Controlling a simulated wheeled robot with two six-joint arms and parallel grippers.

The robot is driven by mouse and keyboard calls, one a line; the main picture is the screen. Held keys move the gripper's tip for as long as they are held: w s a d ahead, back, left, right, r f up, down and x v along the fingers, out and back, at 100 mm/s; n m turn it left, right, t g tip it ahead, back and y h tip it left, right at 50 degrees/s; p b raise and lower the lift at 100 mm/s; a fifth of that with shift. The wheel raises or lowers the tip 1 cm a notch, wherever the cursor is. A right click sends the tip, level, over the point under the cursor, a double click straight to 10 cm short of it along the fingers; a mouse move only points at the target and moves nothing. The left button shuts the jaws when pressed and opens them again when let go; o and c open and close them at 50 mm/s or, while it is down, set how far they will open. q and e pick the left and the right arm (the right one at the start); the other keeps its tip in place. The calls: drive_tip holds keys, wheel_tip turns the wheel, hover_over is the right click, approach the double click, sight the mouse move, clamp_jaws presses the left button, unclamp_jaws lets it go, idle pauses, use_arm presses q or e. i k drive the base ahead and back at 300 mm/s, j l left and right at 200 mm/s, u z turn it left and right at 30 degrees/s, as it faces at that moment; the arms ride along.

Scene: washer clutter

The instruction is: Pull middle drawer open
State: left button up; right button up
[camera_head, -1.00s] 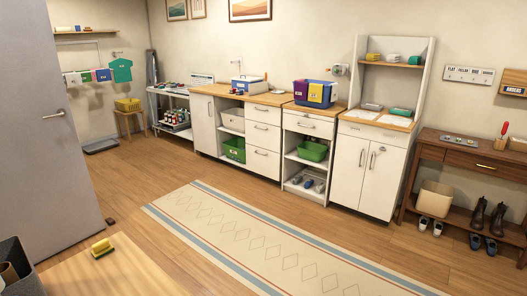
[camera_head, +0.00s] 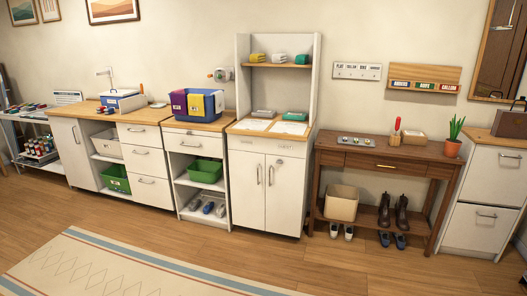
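A stack of white drawers in the left counter has a closed middle drawer (camera_head: 144,158) with a metal bar handle. A closed drawer (camera_head: 137,135) is above it and another (camera_head: 150,188) below. The brown wooden console table on the right also has a row of closed drawer fronts; its middle drawer (camera_head: 372,163) has a brass handle. I cannot tell which of these is the one named. Neither of my grippers is in view.
A striped rug (camera_head: 95,265) lies on the wooden floor in front of the counters. A white two-door cabinet (camera_head: 250,190) stands between the counter and the console table (camera_head: 432,172). Shoes and a beige bin (camera_head: 341,203) are under the console. A white filing cabinet (camera_head: 485,213) stands far right.

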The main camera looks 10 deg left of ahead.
sight(150, 161)
drive_tip(key=i+j+u, duration=0.2)
drive_tip(key=i+u, duration=0.25)
drive_tip(key=i, duration=0.15)
drive_tip(key=i+u, duration=0.4)
drive_tip(key=i, duration=0.2)
drive_tip(key=i+l+u, duration=0.3)
drive_tip(key=i+u, duration=0.15)
drive_tip(key=i, duration=0.15)
drive_tip(key=i+j, duration=0.1)
drive_tip(key=i, duration=0.55)
drive_tip(key=i+j, duration=0.1)
drive_tip(key=i, duration=0.6)
drive_tip(key=i+j, duration=0.15)
drive_tip(key=i, duration=0.5)
